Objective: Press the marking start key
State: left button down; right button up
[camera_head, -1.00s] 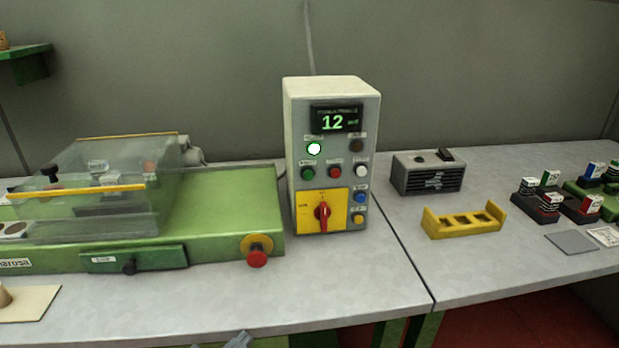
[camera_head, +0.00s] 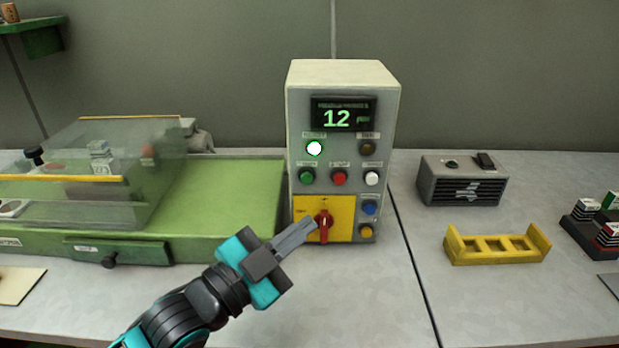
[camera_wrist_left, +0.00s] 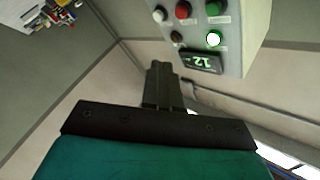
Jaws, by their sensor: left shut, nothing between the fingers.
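The control box (camera_head: 342,80) stands upright on the bench, its display (camera_head: 343,115) showing 12. Below a glowing white lamp (camera_head: 314,148) is a row of keys: green (camera_head: 307,177), red (camera_head: 339,178) and white (camera_head: 372,178). Their labels are too small to read, so I cannot tell which is the start key. The green key also shows in the left wrist view (camera_wrist_left: 216,8). My left gripper (camera_head: 311,224) is shut and empty, its tips below the green key, overlapping the yellow switch plate in the picture. The wrist view shows its closed fingers (camera_wrist_left: 160,66) below the box's inverted image.
A red rotary switch (camera_head: 324,226) and blue (camera_head: 370,208) and yellow (camera_head: 366,231) keys sit lower on the box. The green machine (camera_head: 225,200) with a clear cover stands left. A grey speaker-like box (camera_head: 462,182) and yellow rack (camera_head: 497,246) stand right.

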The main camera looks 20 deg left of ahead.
aim_at(307, 179)
pick_arm(q)
jog(key=w+a+b, duration=0.2)
jog(key=w, duration=0.6)
jog(key=shift+w+a, duration=0.2)
jog(key=shift+w, duration=0.1)
jog(key=shift+w, duration=0.1)
dwell(1.9)
jog(key=shift+w+a, duration=0.15)
jog(key=shift+w, duration=0.15)
